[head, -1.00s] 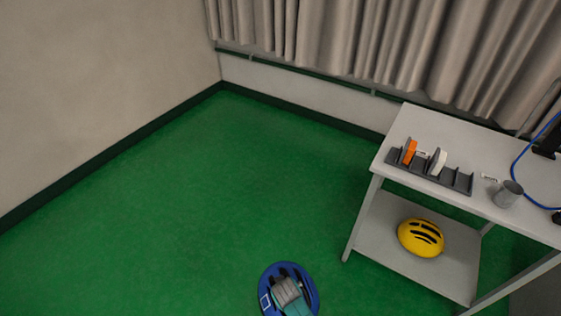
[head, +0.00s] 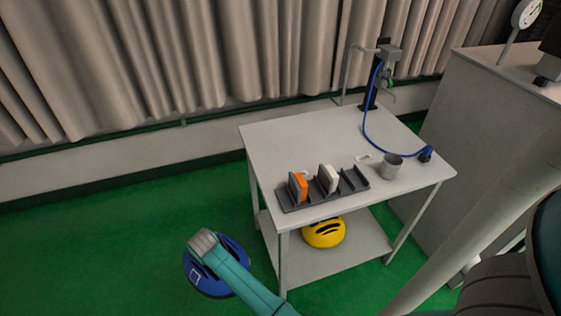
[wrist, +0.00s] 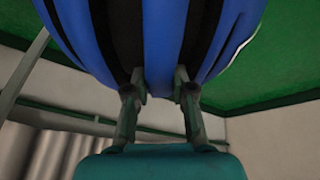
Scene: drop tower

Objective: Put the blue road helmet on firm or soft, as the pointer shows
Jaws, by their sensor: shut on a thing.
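The blue road helmet (head: 205,286) is in front of me, left of the table, over the green floor. My gripper (wrist: 160,86) is shut on the helmet. In the wrist view the blue and black helmet (wrist: 163,40) fills the top, with both fingers at its near edge. In the head view my arm covers part of it. A round dial with a pointer (head: 527,13) stands on a grey cabinet at the top right. It is partly cut off and too small to read. No firm or soft label is readable.
A grey table (head: 290,145) holds a slotted rack (head: 318,200) with an orange block (head: 298,186) and a white block (head: 328,178), a grey cup (head: 392,165) and a stand with a blue cable (head: 366,125). A yellow helmet (head: 323,232) lies on its lower shelf. The grey cabinet (head: 490,110) stands right.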

